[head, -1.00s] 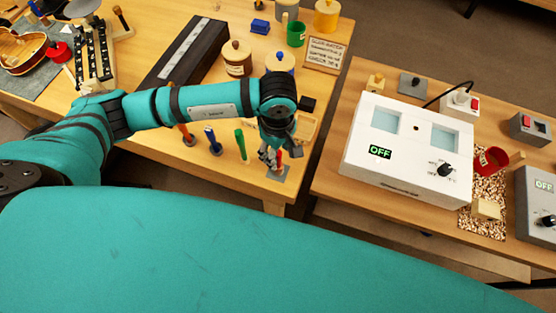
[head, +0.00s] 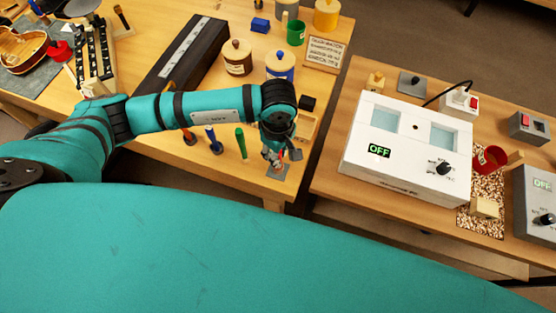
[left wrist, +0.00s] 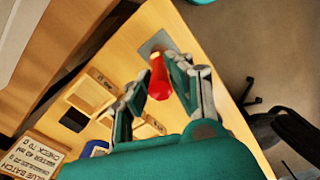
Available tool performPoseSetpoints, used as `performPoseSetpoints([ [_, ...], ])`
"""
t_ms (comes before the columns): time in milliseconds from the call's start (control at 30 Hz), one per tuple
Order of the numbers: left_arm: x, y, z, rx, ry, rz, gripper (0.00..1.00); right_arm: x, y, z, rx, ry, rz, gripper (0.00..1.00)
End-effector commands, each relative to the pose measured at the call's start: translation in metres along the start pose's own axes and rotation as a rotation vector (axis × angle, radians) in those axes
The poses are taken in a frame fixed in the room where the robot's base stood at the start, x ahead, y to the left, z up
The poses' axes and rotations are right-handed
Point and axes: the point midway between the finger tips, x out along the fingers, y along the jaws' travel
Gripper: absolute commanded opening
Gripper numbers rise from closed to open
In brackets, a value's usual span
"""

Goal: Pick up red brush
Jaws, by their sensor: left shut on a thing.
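The red brush (left wrist: 159,78) shows in the left wrist view as a red handle between the fingers of my left gripper (left wrist: 160,88). The gripper is shut on it. In the head view my left gripper (head: 277,153) is at the front right corner of the wooden bench, just above a small grey plate (head: 279,175). There the brush is mostly hidden by the fingers. I cannot tell whether its lower end touches the plate. My right gripper is not in view.
Green (head: 241,143), blue (head: 213,140) and orange (head: 188,136) brushes stand in a row to the left. A blue jar (head: 280,65) and a brown jar (head: 236,58) are behind. A second table with a white device (head: 407,147) is to the right, across a gap.

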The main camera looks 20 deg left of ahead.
Motion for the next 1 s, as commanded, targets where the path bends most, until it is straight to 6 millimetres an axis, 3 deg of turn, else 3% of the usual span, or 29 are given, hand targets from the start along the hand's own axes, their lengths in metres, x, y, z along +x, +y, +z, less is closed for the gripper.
performPoseSetpoints([
  [267,-0.006,0.001,0.000,0.000,-0.001,0.003,0.00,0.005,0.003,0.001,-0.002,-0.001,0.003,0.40],
  [500,-0.034,0.002,0.000,0.002,0.001,0.008,0.00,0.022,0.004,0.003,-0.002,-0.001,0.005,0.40],
  [1000,-0.043,-0.003,0.125,0.006,-0.002,0.004,0.00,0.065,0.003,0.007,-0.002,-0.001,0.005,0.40],
])
